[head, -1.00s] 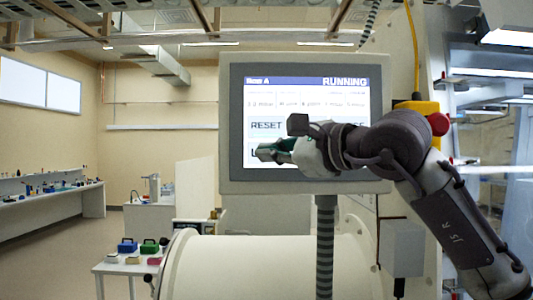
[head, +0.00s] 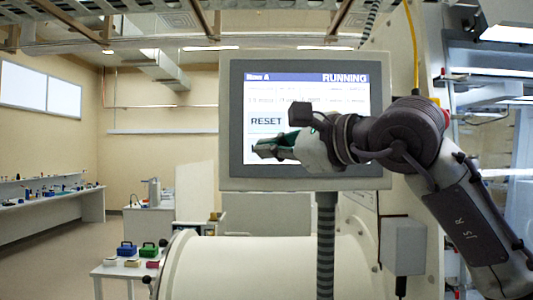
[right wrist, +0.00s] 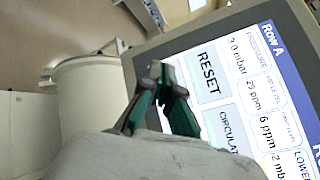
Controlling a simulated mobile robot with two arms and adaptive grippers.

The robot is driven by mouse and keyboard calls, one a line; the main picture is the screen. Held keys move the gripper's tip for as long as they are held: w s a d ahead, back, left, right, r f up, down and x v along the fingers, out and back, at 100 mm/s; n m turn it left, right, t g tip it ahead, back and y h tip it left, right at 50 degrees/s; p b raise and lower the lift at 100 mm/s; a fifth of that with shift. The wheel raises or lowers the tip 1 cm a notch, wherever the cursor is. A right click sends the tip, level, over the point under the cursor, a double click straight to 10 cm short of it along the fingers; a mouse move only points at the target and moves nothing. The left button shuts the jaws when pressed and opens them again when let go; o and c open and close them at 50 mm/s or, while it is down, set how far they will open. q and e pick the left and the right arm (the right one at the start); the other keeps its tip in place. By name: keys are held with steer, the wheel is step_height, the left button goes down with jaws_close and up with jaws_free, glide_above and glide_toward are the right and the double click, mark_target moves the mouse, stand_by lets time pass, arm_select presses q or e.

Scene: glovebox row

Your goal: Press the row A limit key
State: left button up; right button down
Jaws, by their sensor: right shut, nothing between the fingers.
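The row A touch screen (head: 300,95) stands upright on a ribbed post, with "Row A" and "RUNNING" along its blue top bar. A RESET key (head: 267,121) shows on it; a key below it is mostly hidden behind my gripper. My right gripper (head: 259,149) is shut and empty, in front of the screen's lower left part. In the right wrist view the screen (right wrist: 240,50) is turned on its side, with RESET (right wrist: 208,75) and part of a "CIRCULAT..." key (right wrist: 229,132). The shut fingertips (right wrist: 160,70) lie beside RESET. I cannot make out a limit key. My left gripper is not in view.
A large cream cylinder (head: 250,262) lies below the screen. A small table (head: 115,270) with blue, green, red and pale boxes stands at the lower left. A grey box (head: 404,246) is mounted right of the post. The floor at left is clear.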

steer(key=s+b, duration=0.2)
steer(key=s, duration=0.2)
steer(key=shift+s, duration=0.1)
stand_by(0.8)
